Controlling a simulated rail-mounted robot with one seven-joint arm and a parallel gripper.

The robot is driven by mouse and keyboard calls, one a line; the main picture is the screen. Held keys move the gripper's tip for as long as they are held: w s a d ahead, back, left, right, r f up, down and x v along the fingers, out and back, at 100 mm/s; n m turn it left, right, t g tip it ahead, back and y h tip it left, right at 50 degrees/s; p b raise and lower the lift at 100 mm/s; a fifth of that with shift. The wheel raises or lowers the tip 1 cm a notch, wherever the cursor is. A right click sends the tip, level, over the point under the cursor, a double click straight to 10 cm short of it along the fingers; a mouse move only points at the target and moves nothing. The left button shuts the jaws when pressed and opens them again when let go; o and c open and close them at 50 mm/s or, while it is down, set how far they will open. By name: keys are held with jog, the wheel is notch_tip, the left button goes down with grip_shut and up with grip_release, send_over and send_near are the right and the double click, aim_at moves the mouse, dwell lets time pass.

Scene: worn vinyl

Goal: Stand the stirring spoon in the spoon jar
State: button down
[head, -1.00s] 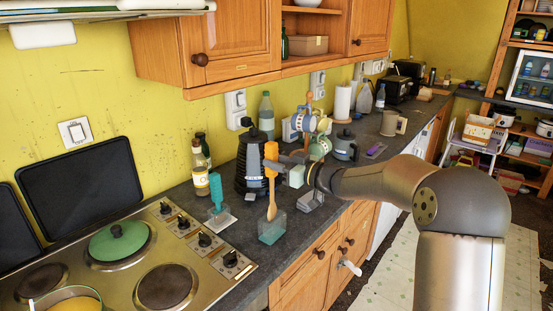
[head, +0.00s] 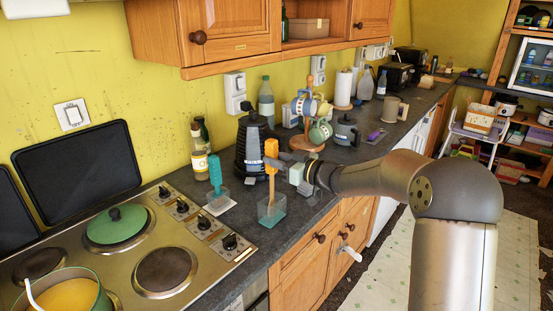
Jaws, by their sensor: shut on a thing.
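The stirring spoon, with an orange handle (head: 271,152) and a wooden lower part (head: 272,190), is upright. Its lower end shows through the clear teal wall of the spoon jar (head: 275,213), so it appears to be inside. The jar stands near the front edge of the counter, right of the hob. My gripper (head: 275,164) comes in from the right and is shut on the spoon's orange handle, above the jar. The fingertips are small and partly hidden by the handle. Whether the spoon touches the jar's bottom I cannot tell.
A teal-handled utensil (head: 215,172) stands in a small clear holder left of the jar. A dark grinder-like appliance (head: 250,145) is close behind the spoon. A mug tree (head: 308,140) stands behind my gripper. A pot (head: 65,295) and green lid (head: 115,225) are on the hob.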

jog(key=shift+f, duration=0.3)
jog(key=c, duration=1.1)
grip_release()
jog(key=shift+r, duration=0.1)
jog(key=b+v, duration=0.3)
jog(key=v, duration=1.4)
jog(key=shift+d, duration=0.2)
